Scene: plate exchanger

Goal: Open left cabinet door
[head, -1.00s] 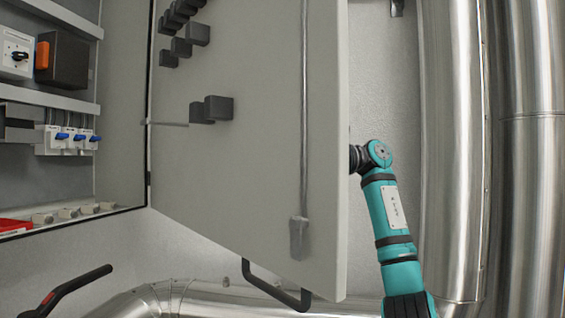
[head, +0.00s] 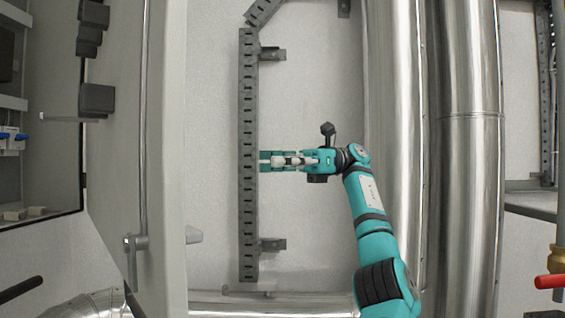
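The left cabinet door (head: 118,190) stands open on the left of the head view. I see its inner face at a steep angle, with a long rod and a latch piece (head: 135,243). Its free edge (head: 172,120) faces me, and a light grey handle (head: 193,235) juts out beyond it. My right gripper (head: 266,161) is to the right of that edge, pointing left, apart from the door and handle. Its two teal fingers show a gap, with nothing held between them. It overlaps the dark slotted rail in the picture. My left gripper is not in view.
The dark slotted rail (head: 248,210) runs upright along the pale wall behind my gripper. Large shiny pipes (head: 470,210) stand to the right. A red valve handle (head: 550,282) is at the lower right. Open space lies between door edge and gripper.

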